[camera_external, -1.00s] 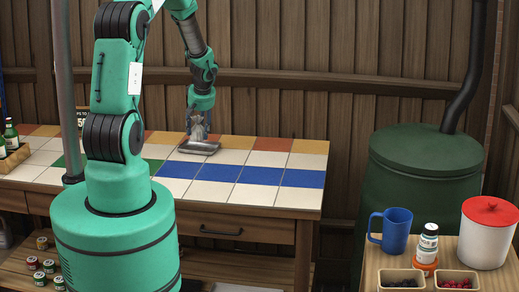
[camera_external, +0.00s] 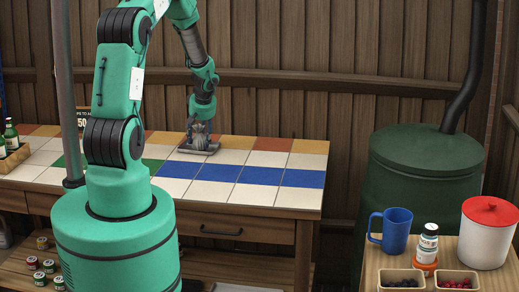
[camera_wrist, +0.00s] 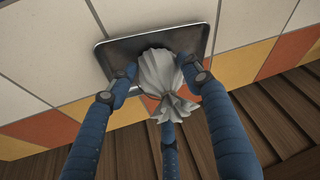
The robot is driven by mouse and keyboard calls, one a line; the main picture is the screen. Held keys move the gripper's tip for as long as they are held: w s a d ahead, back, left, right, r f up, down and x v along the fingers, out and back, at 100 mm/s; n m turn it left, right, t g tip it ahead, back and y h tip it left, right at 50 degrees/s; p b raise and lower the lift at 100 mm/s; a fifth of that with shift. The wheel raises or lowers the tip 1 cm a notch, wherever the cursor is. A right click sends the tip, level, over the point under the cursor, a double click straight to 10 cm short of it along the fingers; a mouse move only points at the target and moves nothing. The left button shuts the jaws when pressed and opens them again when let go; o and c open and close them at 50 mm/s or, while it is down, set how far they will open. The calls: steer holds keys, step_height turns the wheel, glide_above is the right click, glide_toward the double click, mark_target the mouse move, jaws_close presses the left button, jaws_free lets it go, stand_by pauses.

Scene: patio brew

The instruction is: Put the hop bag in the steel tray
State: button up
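The hop bag (camera_wrist: 160,72) is a pale grey cloth bag with a gathered top. In the wrist view it is over the steel tray, its gathered top towards the camera. The steel tray (camera_wrist: 112,48) is a shallow dark metal tray lying on the tiled counter; it also shows in the external view (camera_external: 184,149). My gripper (camera_wrist: 157,72) has blue fingers around the bag, their tips close against its sides, and appears shut on it. In the external view my gripper (camera_external: 199,131) is low over the tray. The bag's underside is hidden, so its contact with the tray is unclear.
The tiled counter (camera_external: 225,171) is clear to the right of the tray. A wooden wall (camera_external: 300,100) stands close behind it. Green bottles (camera_external: 11,135) are at the far left. A side table at the right holds a blue mug (camera_external: 396,231) and a red-lidded canister (camera_external: 486,235).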

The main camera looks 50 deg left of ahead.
steer(key=o, duration=0.4)
steer(key=shift+c, duration=0.2)
steer(key=shift+r, duration=0.15)
steer(key=p+v, duration=0.2)
steer(key=v, duration=1)
steer(key=shift+d, duration=0.1)
stand_by(0.5)
